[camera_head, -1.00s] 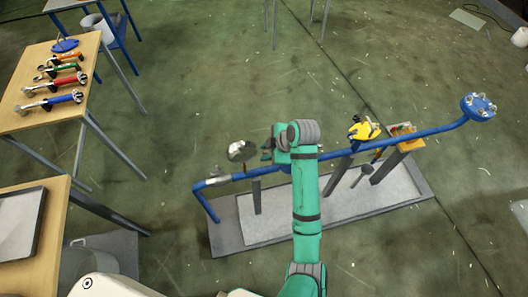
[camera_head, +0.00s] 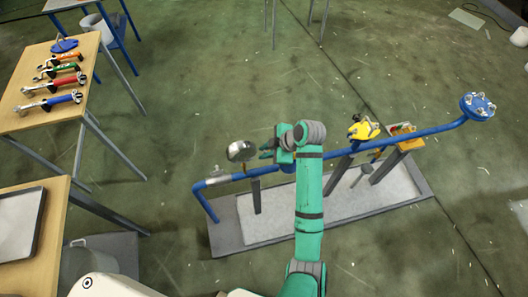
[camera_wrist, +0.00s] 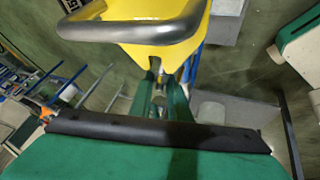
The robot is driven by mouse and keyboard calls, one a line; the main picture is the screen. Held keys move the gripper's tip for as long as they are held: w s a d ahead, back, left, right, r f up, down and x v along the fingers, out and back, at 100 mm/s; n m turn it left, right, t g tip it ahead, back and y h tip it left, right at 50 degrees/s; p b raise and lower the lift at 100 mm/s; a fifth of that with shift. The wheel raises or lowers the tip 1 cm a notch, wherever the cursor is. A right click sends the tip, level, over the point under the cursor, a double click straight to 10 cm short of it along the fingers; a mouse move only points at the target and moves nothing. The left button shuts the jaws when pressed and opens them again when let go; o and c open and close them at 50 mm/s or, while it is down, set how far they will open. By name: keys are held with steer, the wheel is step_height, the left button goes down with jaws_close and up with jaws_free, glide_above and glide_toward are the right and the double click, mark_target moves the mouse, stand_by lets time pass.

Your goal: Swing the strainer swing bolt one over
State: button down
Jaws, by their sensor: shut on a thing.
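My gripper (camera_head: 268,149) is at the blue pipe, left of the middle in the head view, and points left. In the wrist view its two green fingers (camera_wrist: 160,92) are shut on a small grey metal piece, which looks like the swing bolt (camera_wrist: 156,72). Right beyond the fingertips is a yellow body (camera_wrist: 160,54) with a thick grey curved bar (camera_wrist: 135,30) in front of it. I take this to be the strainer. My arm hides most of this spot in the head view, and the bolt's angle cannot be made out.
The blue pipe (camera_head: 430,131) runs on stands over a grey tray (camera_head: 225,225). A round grey disc (camera_head: 240,151) stands left of my gripper. A yellow fitting (camera_head: 362,130) is on the pipe to the right. Tables stand at left, one with several tools (camera_head: 50,103).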

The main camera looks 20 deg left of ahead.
steer(key=shift+w+d+r+m+g+y, duration=0.2)
steer(key=shift+d+r+g+y, duration=0.15)
steer(key=shift+y, duration=0.35)
steer(key=shift+w+d+r+m+g+y, duration=0.2)
steer(key=shift+g+y, duration=0.25)
steer(key=shift+y, duration=0.25)
steer(key=c, duration=1.9)
jaws_free()
steer(key=v, duration=0.9)
steer(key=shift+d+r, duration=0.2)
steer(key=shift+r, duration=0.1)
steer(key=shift+d+r, duration=0.35)
steer(key=shift+d, duration=0.1)
